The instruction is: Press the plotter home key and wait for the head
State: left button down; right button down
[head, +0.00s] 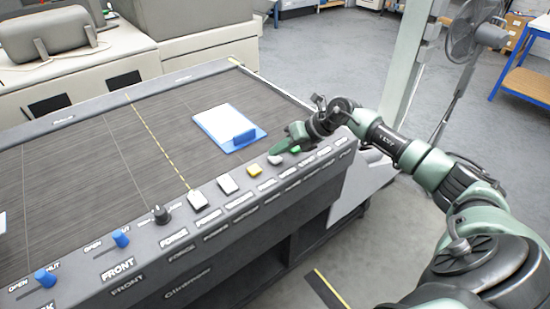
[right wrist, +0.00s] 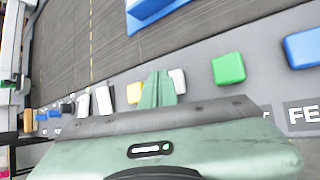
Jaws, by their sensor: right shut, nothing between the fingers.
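The plotter's front panel carries a row of coloured keys. In the head view a yellow key (head: 254,170), a white key (head: 275,160) and a green key (head: 295,149) lie near my right gripper (head: 275,148). That gripper is shut and empty, its tips close behind the white key. In the right wrist view the shut fingers (right wrist: 158,78) partly cover the white key (right wrist: 179,81), between the yellow key (right wrist: 134,92) and the green key (right wrist: 228,68). A blue key (right wrist: 303,48) is further right. I cannot tell whether the fingers touch a key. The small labels are unreadable. My left gripper is out of view.
Blue levers (head: 120,238) and a black knob (head: 161,214) stand on the panel's left part. A fan (head: 470,32) and a pale post (head: 408,60) stand beyond my right arm.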

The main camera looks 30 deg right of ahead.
jog(key=shift+f+b, duration=0.3)
jog(key=shift+f, duration=0.2)
jog(key=shift+r, duration=0.1)
dwell(0.6)
jog(key=shift+r+p, duration=0.65)
jog(key=shift+r, duration=0.2)
